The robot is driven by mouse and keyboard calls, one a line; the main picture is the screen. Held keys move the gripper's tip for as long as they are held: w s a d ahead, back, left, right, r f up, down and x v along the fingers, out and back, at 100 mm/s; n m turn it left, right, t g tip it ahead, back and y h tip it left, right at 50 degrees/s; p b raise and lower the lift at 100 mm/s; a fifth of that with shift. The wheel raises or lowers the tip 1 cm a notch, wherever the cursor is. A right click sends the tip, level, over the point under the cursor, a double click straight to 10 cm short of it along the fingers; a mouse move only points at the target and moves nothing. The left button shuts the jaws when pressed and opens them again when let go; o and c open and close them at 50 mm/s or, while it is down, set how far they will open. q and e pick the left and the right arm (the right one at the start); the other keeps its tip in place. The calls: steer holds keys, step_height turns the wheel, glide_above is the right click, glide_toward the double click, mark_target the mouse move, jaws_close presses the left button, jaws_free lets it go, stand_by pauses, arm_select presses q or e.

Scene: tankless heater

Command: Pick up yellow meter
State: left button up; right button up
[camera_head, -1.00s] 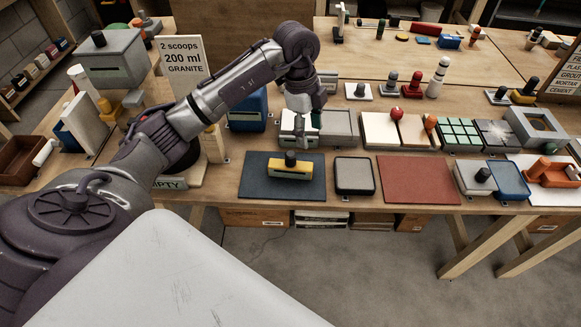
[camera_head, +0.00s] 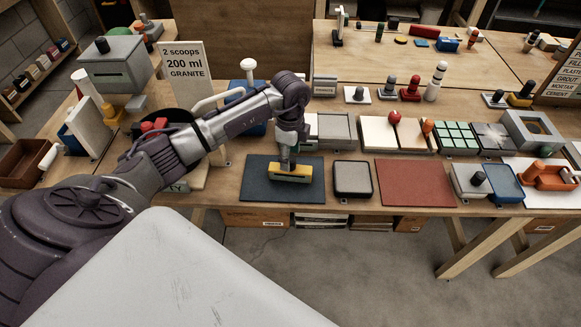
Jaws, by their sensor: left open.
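The yellow meter (camera_head: 289,173) is a small yellow block with a dark knob on top in the earlier frame. It lies on the dark blue-grey mat (camera_head: 254,187) near the table's front edge. My left gripper (camera_head: 288,163) points down directly over the meter, and its fingers hide the knob. The jaws are open, around or just above the knob; I cannot tell whether they touch it. My right gripper is not in view.
A grey square pad (camera_head: 352,178) and a red-brown mat (camera_head: 415,183) lie to the right of the dark mat. A grey tray (camera_head: 333,130) stands behind. A sign (camera_head: 184,75) stands at the back left, near my arm.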

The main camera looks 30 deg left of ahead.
arm_select(q)
steer(key=shift+f, duration=1.3)
jaws_close()
